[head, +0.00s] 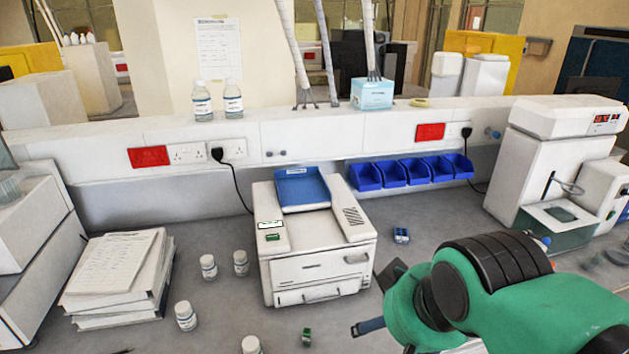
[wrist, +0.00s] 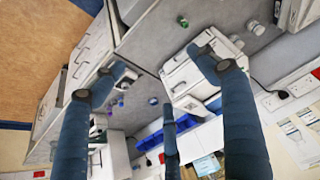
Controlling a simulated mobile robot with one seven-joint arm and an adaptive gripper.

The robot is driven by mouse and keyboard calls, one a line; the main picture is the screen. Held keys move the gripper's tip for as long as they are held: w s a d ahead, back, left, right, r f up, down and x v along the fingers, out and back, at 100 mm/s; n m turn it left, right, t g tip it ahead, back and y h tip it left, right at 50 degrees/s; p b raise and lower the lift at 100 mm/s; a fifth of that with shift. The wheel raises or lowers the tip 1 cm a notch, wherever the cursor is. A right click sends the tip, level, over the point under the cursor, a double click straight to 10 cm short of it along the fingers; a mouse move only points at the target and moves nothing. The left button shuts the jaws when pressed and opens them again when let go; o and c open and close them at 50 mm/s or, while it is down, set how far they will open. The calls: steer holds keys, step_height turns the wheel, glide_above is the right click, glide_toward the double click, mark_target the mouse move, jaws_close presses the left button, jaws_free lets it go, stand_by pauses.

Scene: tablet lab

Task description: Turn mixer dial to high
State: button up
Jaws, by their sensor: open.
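No mixer dial can be made out clearly. A white bench machine with a red digital display (head: 608,118) stands at the right end of the bench. It has a clamp ring over a dark plate and a small white side box (head: 603,188); whether it is the mixer I cannot tell. A white boxy machine with a blue top tray (head: 302,190) stands mid-bench, with small green marks on its left top. My gripper (head: 373,299) is in front of this machine's right side, apart from the side box. In the wrist view, its blue fingers (wrist: 160,75) are spread and empty.
Several white bottles (head: 186,316) stand left of the middle machine, beside stacked papers (head: 112,268). Blue bins (head: 412,172) line the back wall. A small blue item (head: 401,235) and a small green item (head: 306,337) lie on the bench.

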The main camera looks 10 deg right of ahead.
steer(key=c, duration=0.5)
steer(key=w+d+f+n+g+p, duration=0.2)
steer(key=w+d+f+n, duration=0.15)
steer(key=w+d, duration=0.3)
steer(key=w+d+f+n+g+p, duration=0.1)
steer(key=w+d+f+n+p, duration=0.2)
steer(key=w+d, duration=0.4)
steer(key=shift+c, duration=0.2)
steer(key=w+d+f+n+g+p, duration=0.1)
steer(key=w+d+f+n, duration=0.1)
steer(key=d+f, duration=0.4)
steer(key=w+d+f+n+g+p, duration=0.1)
steer(key=w+d+f+n+p, duration=0.1)
steer(key=d+f+n, duration=0.3)
steer(key=d+f, duration=0.1)
steer(key=d, duration=0.2)
steer(key=shift+w+f+g, duration=0.3)
steer(key=shift+w+f, duration=0.05)
steer(key=shift+f, duration=0.2)
step_height(320, 180, down, 13)
steer(key=shift+f+b, duration=0.2)
steer(key=shift+b, duration=0.25)
